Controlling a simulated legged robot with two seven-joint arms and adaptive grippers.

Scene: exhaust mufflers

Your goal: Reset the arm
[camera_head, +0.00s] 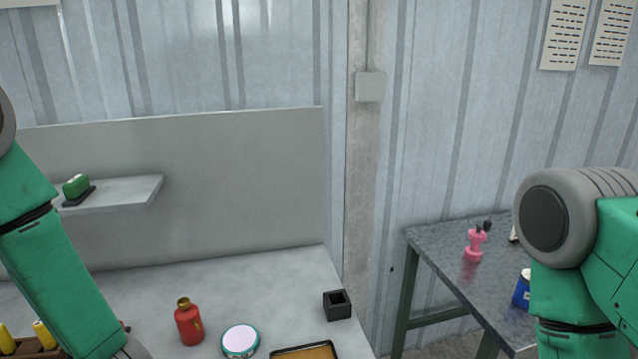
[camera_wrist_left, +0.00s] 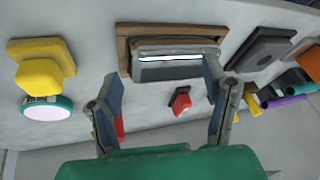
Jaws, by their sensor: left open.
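My left gripper (camera_wrist_left: 160,74) is in the left wrist view, open, with its two fingers spread apart. Between and beyond the fingers lies a brown-framed tray (camera_wrist_left: 125,45) holding a grey item. A small red piece on a dark base (camera_wrist_left: 181,101) shows between the fingers and looks apart from them. No object is held between the fingers. In the head view my left arm (camera_head: 50,275) comes down at the left, and its gripper is out of frame. My right arm (camera_head: 570,240) shows at the right, and its gripper is out of frame.
The worktop (camera_head: 270,285) carries a red bottle (camera_head: 189,322), a round tin (camera_head: 240,341), a black box (camera_head: 337,305) and a tray (camera_head: 305,350). A shelf (camera_head: 125,191) is above at left. A side table (camera_head: 430,240) holds a pink item (camera_head: 475,243) and a blue can (camera_head: 522,289).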

